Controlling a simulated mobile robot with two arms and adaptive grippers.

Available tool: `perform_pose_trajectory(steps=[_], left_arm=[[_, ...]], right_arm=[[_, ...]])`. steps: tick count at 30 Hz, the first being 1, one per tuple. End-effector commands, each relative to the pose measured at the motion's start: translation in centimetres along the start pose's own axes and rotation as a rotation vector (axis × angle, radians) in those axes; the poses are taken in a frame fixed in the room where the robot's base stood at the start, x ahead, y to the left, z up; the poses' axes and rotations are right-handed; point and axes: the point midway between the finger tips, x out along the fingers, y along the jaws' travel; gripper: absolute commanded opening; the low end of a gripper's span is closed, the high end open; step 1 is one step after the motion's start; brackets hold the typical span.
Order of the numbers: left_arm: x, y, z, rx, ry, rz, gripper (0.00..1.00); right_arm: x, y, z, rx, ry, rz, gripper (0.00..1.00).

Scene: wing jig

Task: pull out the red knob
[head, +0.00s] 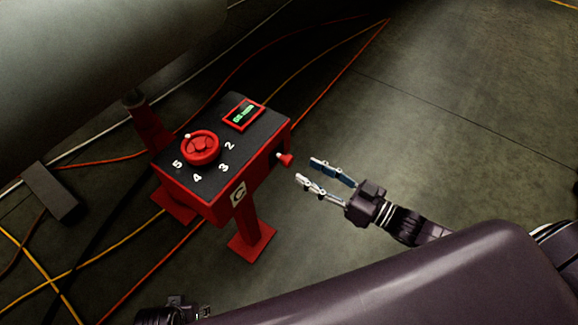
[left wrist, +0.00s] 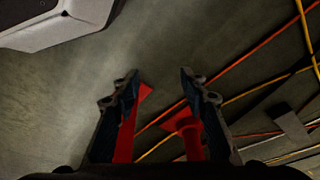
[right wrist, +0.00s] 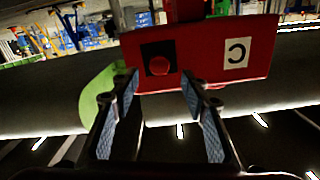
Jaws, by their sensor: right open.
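The red knob (head: 285,160) sticks out from the side of a red control box (head: 210,198) on a stand. In the right wrist view the knob (right wrist: 160,66) is a round red end in a dark square recess. My right gripper (head: 305,170) is open and empty, just right of the knob and apart from it. In the right wrist view the knob lies between and beyond my right fingertips (right wrist: 160,86). My left gripper (left wrist: 159,78) is open and empty over the floor; only a dark piece of that arm shows at the head view's bottom edge.
The box top has a red handwheel (head: 201,148), white numbers and a small green-lit display (head: 243,115). A white C label (head: 238,194) is on its front. Coloured cables cross the floor. A large grey body (head: 90,70) stands at upper left.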

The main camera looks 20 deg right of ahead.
Motion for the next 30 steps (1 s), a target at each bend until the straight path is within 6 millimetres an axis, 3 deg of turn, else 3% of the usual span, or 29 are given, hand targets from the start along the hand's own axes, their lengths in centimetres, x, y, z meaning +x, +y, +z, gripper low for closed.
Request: perform_pose_trajectory(steps=[13, 25, 30], left_arm=[[-2.6, -0.2, -1.3, -0.003, 0.017, -0.003, 0.40], [-3.1, -0.2, -1.5, -0.003, 0.019, -0.003, 0.40], [-3.1, -0.1, -1.5, -0.003, 0.020, -0.002, 0.40]], right_arm=[[6.5, 0.1, 0.0, -0.002, 0.001, 0.002, 0.42], [7.3, 0.1, 0.0, -0.002, -0.003, 0.003, 0.41], [7.3, 0.1, 0.0, -0.002, -0.002, 0.003, 0.22]])
